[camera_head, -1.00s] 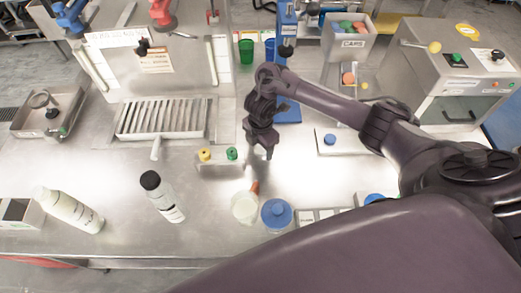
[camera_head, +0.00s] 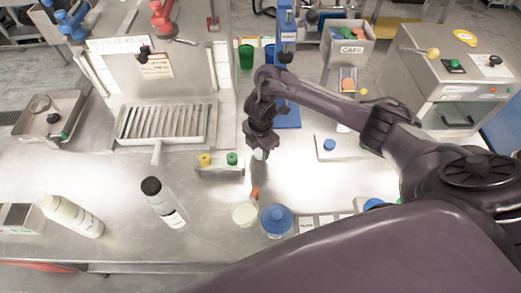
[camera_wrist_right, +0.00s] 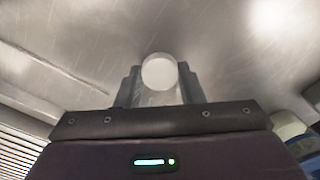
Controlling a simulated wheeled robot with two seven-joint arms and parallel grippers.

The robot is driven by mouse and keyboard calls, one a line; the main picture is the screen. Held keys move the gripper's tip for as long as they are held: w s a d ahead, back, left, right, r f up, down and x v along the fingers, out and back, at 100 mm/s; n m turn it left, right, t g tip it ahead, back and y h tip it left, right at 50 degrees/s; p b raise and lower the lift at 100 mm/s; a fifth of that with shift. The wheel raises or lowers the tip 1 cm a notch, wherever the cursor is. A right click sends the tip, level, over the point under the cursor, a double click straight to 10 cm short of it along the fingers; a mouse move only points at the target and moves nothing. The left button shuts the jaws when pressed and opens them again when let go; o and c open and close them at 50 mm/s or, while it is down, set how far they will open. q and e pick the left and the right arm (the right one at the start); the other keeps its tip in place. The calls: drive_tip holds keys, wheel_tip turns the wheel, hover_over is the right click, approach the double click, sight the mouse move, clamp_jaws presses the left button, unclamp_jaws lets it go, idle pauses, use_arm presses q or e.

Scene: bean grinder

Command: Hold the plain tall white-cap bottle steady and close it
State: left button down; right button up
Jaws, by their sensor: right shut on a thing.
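A tall white bottle (camera_head: 72,216) stands at the front left of the table; its white top end makes it hard to tell whether a cap sits on it. My right gripper (camera_head: 260,152) points down over the middle of the table, well to the right of that bottle. It is shut on a small white round piece, which looks like a white cap (camera_wrist_right: 159,72), between its fingers in the right wrist view. In the head view only a bit of it shows below the fingers. My left gripper is not in view.
A black-capped bottle (camera_head: 163,203) stands right of the white one. A small rack with yellow and green caps (camera_head: 220,167), a pale round container (camera_head: 244,211) and a blue-lidded jar (camera_head: 277,219) are near my right gripper. A caps bin (camera_head: 347,48) is at the back.

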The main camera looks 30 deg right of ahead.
wheel_tip(320, 180, up, 10)
drive_tip(key=p, duration=0.5)
wheel_tip(320, 180, up, 9)
drive_tip(key=p, duration=0.2)
hover_over(260, 151)
drive_tip(key=shift+s+f, duration=0.15)
drive_tip(key=shift+s, duration=0.1)
